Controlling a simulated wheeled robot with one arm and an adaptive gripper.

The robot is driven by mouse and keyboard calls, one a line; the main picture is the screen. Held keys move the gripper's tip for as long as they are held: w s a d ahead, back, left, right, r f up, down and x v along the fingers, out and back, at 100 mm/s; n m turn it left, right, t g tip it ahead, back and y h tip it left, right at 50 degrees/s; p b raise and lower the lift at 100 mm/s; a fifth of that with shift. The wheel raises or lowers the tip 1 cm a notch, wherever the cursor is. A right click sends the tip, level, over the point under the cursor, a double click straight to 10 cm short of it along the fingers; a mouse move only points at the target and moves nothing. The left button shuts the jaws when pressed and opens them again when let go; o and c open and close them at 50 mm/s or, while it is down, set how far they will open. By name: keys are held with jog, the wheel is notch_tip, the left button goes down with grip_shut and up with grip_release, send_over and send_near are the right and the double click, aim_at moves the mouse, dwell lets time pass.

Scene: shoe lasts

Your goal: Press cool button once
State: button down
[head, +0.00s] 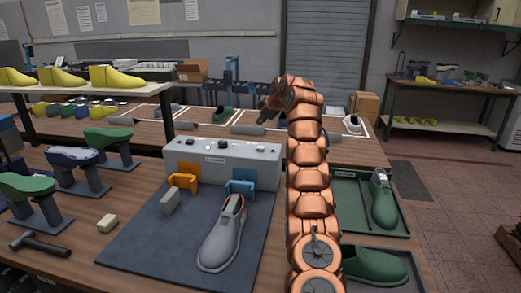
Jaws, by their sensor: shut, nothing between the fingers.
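A grey control box (222,173) stands at the back of a dark mat (145,232) on the workbench. Its top carries several small knobs and buttons (222,147). Their labels are too small to read, so I cannot tell which is the cool button. An orange holder (184,181) and a blue holder (242,188) are at the front of the box. My gripper (264,117) is small and dark in the head view, pointing down and left. It appears above and beyond the right part of the box, apart from the buttons. It is shut and empty.
A grey shoe (222,238) and a grey block (170,203) are on the mat. Green trays (346,205) with green shoe lasts lie right of my arm.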

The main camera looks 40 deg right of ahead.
aim_at(261, 148)
jog(key=shift+f+b, duration=3.1)
jog(key=shift+f, duration=0.9)
jog(key=shift+f, duration=0.1)
jog(key=shift+f+b, duration=0.35)
jog(key=shift+b, duration=0.05)
jog(key=shift+f+b, duration=0.5)
jog(key=shift+f, duration=0.05)
jog(key=shift+r, duration=0.2)
jog(key=shift+r+p, duration=0.65)
jog(key=shift+r, duration=0.15)
jog(key=shift+r+p, duration=2)
jog(key=shift+r, duration=0.45)
